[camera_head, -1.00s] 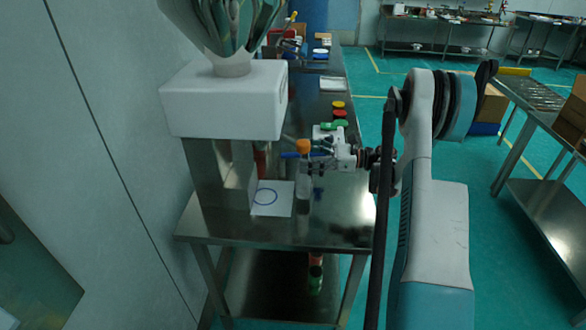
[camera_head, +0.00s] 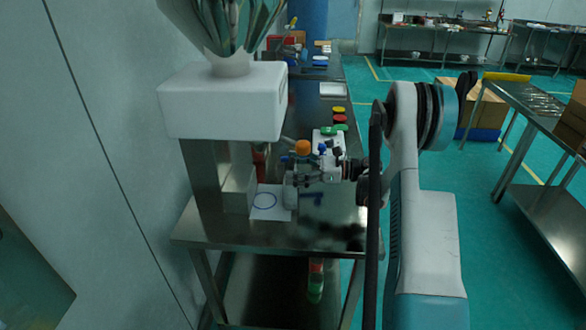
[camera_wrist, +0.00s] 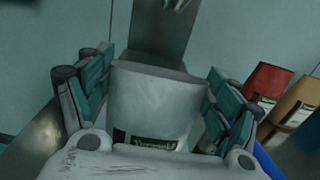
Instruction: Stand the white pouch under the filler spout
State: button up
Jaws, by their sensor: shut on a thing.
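The white pouch (camera_wrist: 155,100), with a dark green label low on its front, stands between the two fingers of my gripper (camera_wrist: 150,105) in the wrist view. The fingers are shut on its sides. In the head view, my gripper (camera_head: 300,176) holds the pale pouch (camera_head: 290,190) just right of a white card (camera_head: 268,213) with a blue circle. The filler is a white box (camera_head: 225,102) on a metal column (camera_head: 208,180), with a hopper on top. I cannot make out its spout in the head view, nor whether the pouch base touches the table.
A steel table (camera_head: 300,236) carries all this. An orange round top (camera_head: 302,147) shows behind my gripper. A red pouch (camera_wrist: 268,82) and a brown pouch (camera_wrist: 298,100) stand to the right in the wrist view. Red, yellow and green round items lie farther back.

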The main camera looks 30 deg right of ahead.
jog(key=o, duration=1.1)
jog(key=shift+o, duration=0.6)
jog(key=shift+d+r+p, duration=0.15)
jog(key=shift+d+p, duration=0.05)
jog(key=shift+p, duration=0.1)
jog(key=p+v, duration=0.2)
jog(key=v, duration=0.9)
jog(key=shift+s+d, duration=0.2)
jog(key=shift+s, duration=0.1)
